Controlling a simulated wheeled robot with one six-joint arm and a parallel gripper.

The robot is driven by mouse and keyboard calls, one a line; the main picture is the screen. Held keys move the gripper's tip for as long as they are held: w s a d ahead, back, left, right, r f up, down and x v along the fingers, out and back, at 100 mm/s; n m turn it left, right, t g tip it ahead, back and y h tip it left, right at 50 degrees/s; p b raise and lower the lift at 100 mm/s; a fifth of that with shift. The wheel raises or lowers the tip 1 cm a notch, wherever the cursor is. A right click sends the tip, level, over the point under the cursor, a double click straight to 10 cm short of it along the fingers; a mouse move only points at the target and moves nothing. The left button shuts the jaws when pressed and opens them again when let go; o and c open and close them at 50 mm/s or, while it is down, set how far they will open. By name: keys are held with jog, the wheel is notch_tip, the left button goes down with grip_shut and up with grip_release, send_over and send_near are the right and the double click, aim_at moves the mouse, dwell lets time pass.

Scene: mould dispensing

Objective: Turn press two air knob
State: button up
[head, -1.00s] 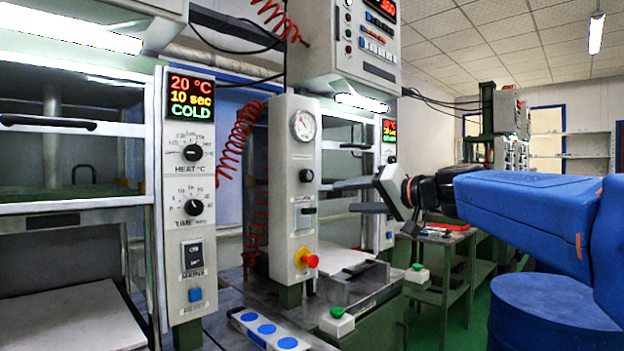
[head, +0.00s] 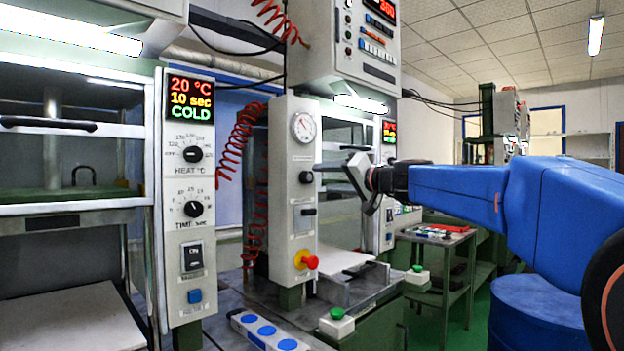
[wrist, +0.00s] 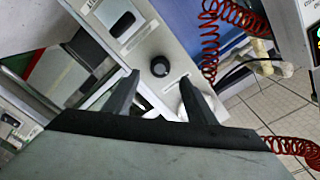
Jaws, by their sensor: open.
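The press two panel (head: 292,135) is a tall light panel in the middle of the head view, with a round gauge (head: 303,127) at its top. The black air knob (head: 306,176) sits below the gauge. In the wrist view the round black knob (wrist: 160,66) shows just beyond and between the fingertips. My gripper (head: 322,178) is close to the panel's right side at about knob height; it is open and empty. In the wrist view my gripper (wrist: 159,80) has one finger on each side of the knob. Contact cannot be told.
A black lever switch (head: 308,211) and a red-yellow stop button (head: 307,260) are lower on the same panel. A coiled red hose (head: 233,145) hangs left of it. The press one panel (head: 190,240) stands at the left. A green button box (head: 336,322) is in front.

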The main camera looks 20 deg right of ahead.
aim_at(309, 177)
jog(key=x, duration=0.7)
jog(key=c, duration=1)
